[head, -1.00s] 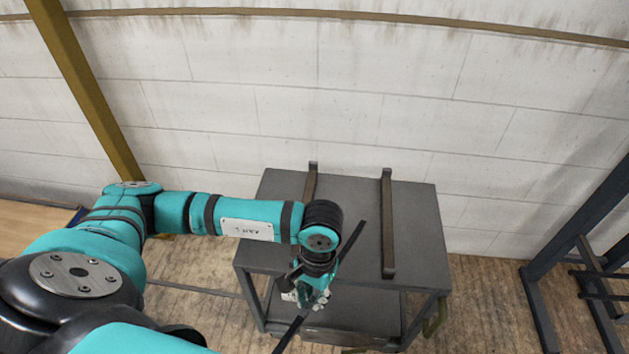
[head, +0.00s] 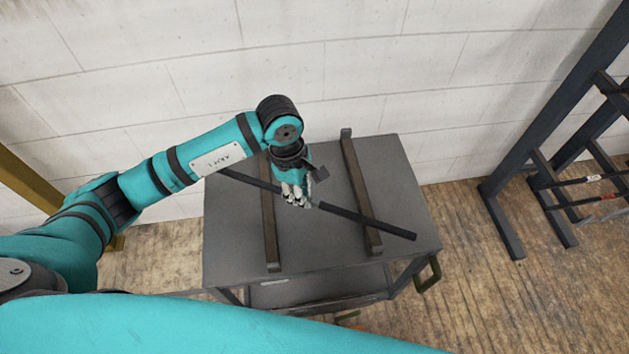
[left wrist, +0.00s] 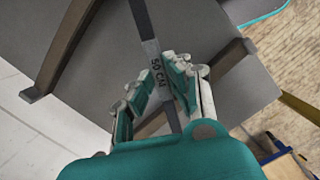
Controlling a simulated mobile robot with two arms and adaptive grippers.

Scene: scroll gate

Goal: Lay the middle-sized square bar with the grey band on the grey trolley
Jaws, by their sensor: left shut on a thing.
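My left gripper (head: 296,196) is shut on a dark square bar (head: 375,226) near its middle, above the grey trolley (head: 318,240). The bar slants across both raised bearers of the trolley, its right end near the trolley's right edge. I cannot tell whether it touches them. In the left wrist view the fingers (left wrist: 166,92) are around the bar (left wrist: 141,18), at a grey band (left wrist: 155,62) with dark lettering. Part of the bar is hidden behind the gripper. My right gripper is not in view.
The left bearer (head: 269,235) and right bearer (head: 358,190) run front to back on the trolley top. A dark rack (head: 548,130) with banded bars stands at the right. A pale block wall (head: 330,60) is behind.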

